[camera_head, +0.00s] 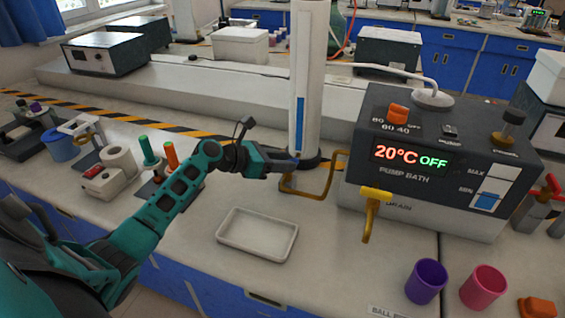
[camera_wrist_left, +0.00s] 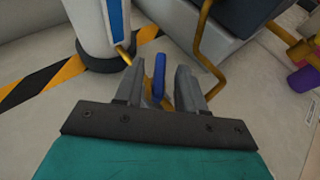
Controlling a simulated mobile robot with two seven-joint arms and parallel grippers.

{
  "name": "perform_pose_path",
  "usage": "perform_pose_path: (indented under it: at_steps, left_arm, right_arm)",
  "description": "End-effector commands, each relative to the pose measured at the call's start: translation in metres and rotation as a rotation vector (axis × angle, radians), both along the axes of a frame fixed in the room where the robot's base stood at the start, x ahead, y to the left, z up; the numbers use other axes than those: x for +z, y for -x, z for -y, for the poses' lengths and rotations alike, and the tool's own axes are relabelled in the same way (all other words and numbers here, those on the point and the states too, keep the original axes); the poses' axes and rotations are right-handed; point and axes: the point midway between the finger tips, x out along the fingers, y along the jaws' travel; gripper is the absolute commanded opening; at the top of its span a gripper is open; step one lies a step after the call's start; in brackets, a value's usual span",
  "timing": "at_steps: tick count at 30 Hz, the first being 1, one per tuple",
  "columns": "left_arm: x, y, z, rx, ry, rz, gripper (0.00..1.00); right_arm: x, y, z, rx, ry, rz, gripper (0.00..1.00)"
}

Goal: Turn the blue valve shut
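The blue valve handle (camera_wrist_left: 159,78) is a narrow upright lever on a yellow-brown pipe (camera_wrist_left: 202,45) in the left wrist view. My left gripper (camera_wrist_left: 159,88) is open, with one finger on each side of the handle and a visible gap on both sides. In the head view my left gripper (camera_head: 293,164) is beside the foot of the white column, above the yellow-brown pipe (camera_head: 326,186). It mostly hides the blue handle there. My right gripper is not in view.
The white column (camera_head: 308,85) stands just behind the gripper. The pump bath (camera_head: 420,188), reading 20°C OFF, is to the right, with a yellow drain handle (camera_head: 372,205) in front. An empty white tray (camera_head: 258,235) lies nearer. Purple (camera_head: 427,281) and pink (camera_head: 483,287) cups stand front right.

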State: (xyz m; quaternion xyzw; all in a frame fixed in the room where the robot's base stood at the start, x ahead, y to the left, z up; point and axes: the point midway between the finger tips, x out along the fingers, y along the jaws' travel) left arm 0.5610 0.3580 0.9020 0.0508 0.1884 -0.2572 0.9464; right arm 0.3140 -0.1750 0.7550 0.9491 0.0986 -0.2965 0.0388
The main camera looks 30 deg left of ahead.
Motion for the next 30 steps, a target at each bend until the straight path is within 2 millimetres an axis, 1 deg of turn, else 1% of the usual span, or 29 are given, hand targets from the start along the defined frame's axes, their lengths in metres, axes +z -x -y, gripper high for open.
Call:
perform_pose_path:
  at_steps: [3, 10, 22, 30]
  left_arm:
    - [-0.0014, -0.0033, 0.0016, 0.001, -0.001, 0.001, 0.39]
    - [-0.0015, -0.0034, 0.0019, 0.0, -0.001, 0.0, 0.39]
    - [-0.0015, -0.003, 0.0018, 0.0, -0.001, 0.0, 0.01]
    - [-0.0015, -0.0031, 0.0016, -0.004, 0.0, 0.0, 0.0]
  right_arm:
    - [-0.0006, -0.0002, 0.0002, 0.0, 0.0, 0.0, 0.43]
    - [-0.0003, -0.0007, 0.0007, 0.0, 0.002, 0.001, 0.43]
    - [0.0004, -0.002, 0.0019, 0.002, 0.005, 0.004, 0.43]
    - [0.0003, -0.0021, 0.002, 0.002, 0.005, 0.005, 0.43]
